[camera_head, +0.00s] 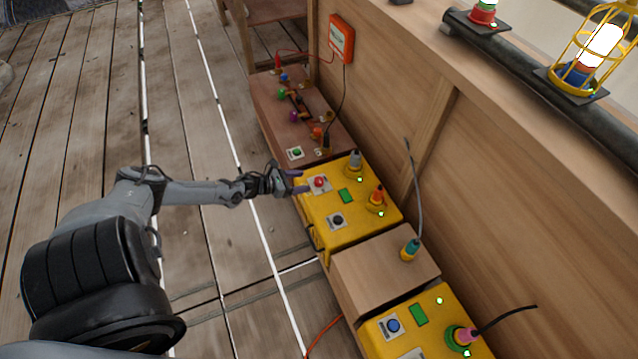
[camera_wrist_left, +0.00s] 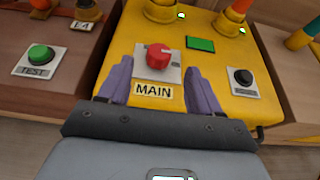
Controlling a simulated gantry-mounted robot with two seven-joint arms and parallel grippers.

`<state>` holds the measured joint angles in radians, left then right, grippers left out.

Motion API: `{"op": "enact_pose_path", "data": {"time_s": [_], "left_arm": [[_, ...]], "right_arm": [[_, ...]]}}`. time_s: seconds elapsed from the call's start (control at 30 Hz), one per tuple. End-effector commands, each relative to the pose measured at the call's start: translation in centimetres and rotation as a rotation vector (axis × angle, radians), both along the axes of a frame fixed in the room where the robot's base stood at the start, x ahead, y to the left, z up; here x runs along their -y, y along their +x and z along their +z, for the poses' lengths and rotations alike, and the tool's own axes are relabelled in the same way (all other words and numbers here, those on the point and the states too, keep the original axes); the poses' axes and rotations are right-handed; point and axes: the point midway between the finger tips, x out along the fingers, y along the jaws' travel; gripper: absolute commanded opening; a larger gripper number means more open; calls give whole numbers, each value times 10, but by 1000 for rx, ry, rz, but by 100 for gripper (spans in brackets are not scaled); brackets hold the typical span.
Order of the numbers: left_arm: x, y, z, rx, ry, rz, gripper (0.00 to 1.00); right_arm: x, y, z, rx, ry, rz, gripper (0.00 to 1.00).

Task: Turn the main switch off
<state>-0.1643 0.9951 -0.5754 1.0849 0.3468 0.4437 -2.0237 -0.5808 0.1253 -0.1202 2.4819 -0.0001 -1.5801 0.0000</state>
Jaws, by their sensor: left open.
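The red main switch (camera_head: 319,182) sits on a pale plate on top of the yellow box (camera_head: 352,225). In the left wrist view the red knob (camera_wrist_left: 158,56) stands above a label reading MAIN (camera_wrist_left: 153,91). My left gripper (camera_head: 297,182) is at the left edge of the yellow box, close to the switch. In the left wrist view its two purple fingers (camera_wrist_left: 158,88) are apart, one on each side of the label, with the knob beyond their tips. Nothing is between the fingers. My right gripper is not in view.
A black button (camera_head: 337,220), a green display (camera_head: 346,196) and plugs (camera_head: 376,198) with green lights share the yellow box. A wooden box with a green TEST button (camera_wrist_left: 39,55) stands beside it. A second yellow box (camera_head: 440,345) is at lower right. A wooden wall stands behind.

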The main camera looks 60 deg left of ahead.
Motion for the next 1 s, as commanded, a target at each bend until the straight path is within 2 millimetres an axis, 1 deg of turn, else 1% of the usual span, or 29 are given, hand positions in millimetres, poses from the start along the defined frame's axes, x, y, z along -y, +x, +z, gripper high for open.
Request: {"op": "enact_pose_path", "data": {"time_s": [0.03,0.2,0.4,0.5,0.7,0.97,1.0], "left_arm": [[1,9,-8,4,-1,1,64],[5,35,-20,4,-1,0,64],[8,60,-29,3,-1,0,64],[10,68,-31,2,0,0,64],[10,75,-32,0,-1,1,64],[10,75,-32,0,-1,1,64],[11,75,-32,0,-1,0,58]], "right_arm": [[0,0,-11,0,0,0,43],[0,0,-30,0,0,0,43],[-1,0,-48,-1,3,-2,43],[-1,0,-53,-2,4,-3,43],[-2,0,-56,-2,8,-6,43],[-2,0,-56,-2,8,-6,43],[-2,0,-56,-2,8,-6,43]]}}
